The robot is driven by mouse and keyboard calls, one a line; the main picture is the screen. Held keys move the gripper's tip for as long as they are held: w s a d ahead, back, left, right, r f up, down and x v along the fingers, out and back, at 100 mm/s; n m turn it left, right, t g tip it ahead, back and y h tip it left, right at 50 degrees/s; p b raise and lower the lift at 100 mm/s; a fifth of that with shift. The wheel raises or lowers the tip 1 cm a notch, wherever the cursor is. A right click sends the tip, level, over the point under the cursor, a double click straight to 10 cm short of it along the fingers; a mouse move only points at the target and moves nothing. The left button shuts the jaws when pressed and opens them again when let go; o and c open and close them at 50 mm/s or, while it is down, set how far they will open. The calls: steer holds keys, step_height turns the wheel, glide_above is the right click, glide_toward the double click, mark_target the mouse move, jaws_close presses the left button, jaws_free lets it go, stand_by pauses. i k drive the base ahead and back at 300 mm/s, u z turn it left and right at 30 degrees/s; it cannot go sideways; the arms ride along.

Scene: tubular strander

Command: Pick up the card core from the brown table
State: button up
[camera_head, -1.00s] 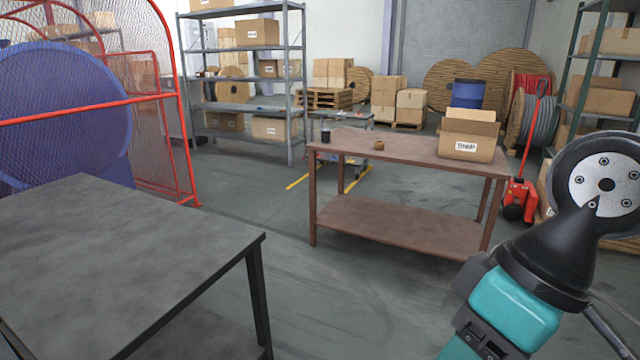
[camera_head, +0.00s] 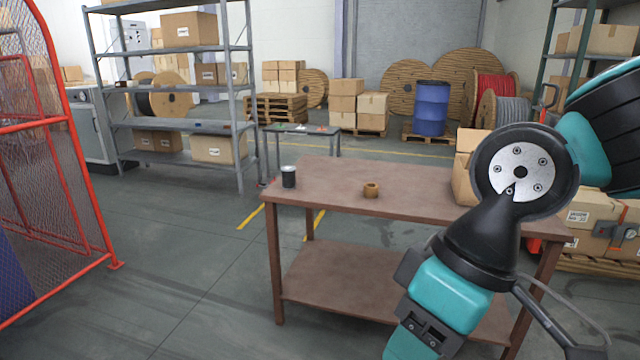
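The card core (camera_head: 371,190) looks like a short tan-brown ring with a dark hole. It rests on the top of the brown table (camera_head: 330,183), near the middle of the front edge. My arm, with teal and black links, rises at the right and covers the table's right end. My gripper cannot be made out in the frame, and nothing of mine touches the core.
A dark cup with a pale top (camera_head: 288,177) stands left of the core. A cardboard box (camera_head: 466,165) on the table is partly hidden by my arm. A red mesh guard (camera_head: 85,150) stands left. Grey floor (camera_head: 190,260) is free before the table.

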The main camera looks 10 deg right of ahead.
mark_target(370, 189)
steer(key=i, duration=2.05)
steer(key=u, duration=1.3)
steer(key=i, duration=1.05)
steer(key=z, duration=2.35)
